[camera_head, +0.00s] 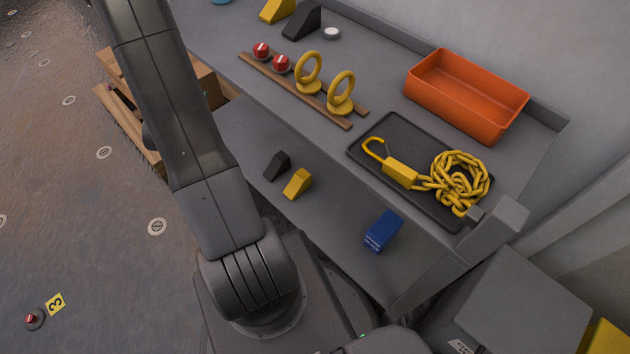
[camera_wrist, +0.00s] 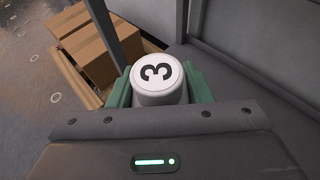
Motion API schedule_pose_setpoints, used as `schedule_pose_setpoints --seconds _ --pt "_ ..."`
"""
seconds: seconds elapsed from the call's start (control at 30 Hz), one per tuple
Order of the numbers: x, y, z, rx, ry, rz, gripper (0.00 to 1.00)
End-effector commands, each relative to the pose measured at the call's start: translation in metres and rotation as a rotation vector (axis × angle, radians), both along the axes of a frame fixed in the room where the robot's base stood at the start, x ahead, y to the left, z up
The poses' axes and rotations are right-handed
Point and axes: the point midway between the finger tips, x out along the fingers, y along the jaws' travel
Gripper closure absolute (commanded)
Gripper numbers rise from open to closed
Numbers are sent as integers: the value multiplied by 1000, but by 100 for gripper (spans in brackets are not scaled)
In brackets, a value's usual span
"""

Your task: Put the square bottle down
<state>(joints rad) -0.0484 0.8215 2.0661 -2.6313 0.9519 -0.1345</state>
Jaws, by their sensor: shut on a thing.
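My gripper (camera_wrist: 158,92) shows in the wrist view with its green fingers on both sides of a white round cap marked with a black 3. I take this to be the top of the square bottle (camera_wrist: 158,76). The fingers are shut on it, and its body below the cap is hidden. I cannot tell what is directly beneath it. In the head view my arm runs up out of the picture, so neither gripper nor bottle shows there.
A grey bench (camera_head: 375,92) holds an orange bin (camera_head: 465,95), a black tray (camera_head: 365,155) with yellow chain (camera_head: 455,180), and wooden rails with yellow rings (camera_head: 340,92). The lower shelf (camera_head: 335,215) has a blue box (camera_head: 382,231) and small wedges. Cardboard boxes (camera_wrist: 95,45) sit on a pallet.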

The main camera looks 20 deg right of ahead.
Motion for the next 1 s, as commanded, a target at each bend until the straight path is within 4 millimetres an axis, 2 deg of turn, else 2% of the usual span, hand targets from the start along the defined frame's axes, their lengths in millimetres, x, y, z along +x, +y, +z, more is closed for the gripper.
schedule_pose_setpoints --seconds 0.03,0.1,0.37,0.63,0.77,1.0 --pt "0 0 -26 0 -1 -7 83" --pt "0 0 -43 0 -1 -17 83" --pt "2 -5 -105 0 -1 -71 83" --pt "17 -29 -158 0 -3 -185 83" --pt "37 -64 -185 1 -3 -318 83" --pt "70 -152 -205 0 -2 -634 83"
